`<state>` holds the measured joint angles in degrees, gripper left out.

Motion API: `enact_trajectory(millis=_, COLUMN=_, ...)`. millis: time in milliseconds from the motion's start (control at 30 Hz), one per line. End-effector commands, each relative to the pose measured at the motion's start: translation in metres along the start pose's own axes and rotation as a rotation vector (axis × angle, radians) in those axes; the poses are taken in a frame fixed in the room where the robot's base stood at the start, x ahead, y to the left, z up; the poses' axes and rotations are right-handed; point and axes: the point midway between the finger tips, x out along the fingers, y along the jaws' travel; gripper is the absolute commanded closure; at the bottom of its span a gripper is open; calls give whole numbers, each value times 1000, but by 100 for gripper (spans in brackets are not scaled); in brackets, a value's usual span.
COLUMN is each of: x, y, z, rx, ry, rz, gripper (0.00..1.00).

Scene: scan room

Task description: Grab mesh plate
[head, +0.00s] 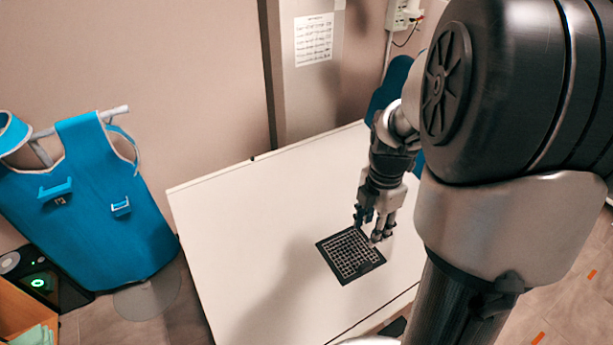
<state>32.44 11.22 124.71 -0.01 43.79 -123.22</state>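The mesh plate (345,257) is a flat black square with a pale grid pattern. It lies on the white table (250,240), right of the table's middle in the head view. My gripper (369,228) points down over the plate's upper right edge. Its fingers look spread apart, with nothing visible between them. The fingertips overlap the plate's edge in the picture; I cannot tell whether they touch it. The gripper hides a small part of the plate's upper right side.
A blue apron (95,205) hangs on a rail at the left. A dark device with a green light (38,283) and a wooden box (22,315) stand below it. A wall column with a paper sheet (313,40) rises behind the table. The table's left part is clear.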

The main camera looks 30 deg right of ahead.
Motion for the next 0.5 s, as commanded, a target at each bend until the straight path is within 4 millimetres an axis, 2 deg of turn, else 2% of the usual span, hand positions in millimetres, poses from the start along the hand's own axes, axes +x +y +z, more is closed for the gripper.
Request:
enact_trajectory(millis=167, x=25, y=-1, z=3, rx=-30, ry=6, rz=-8, gripper=62)
enact_trajectory(millis=500, x=99, y=-2, z=3, rx=-28, ry=5, rz=-8, gripper=62)
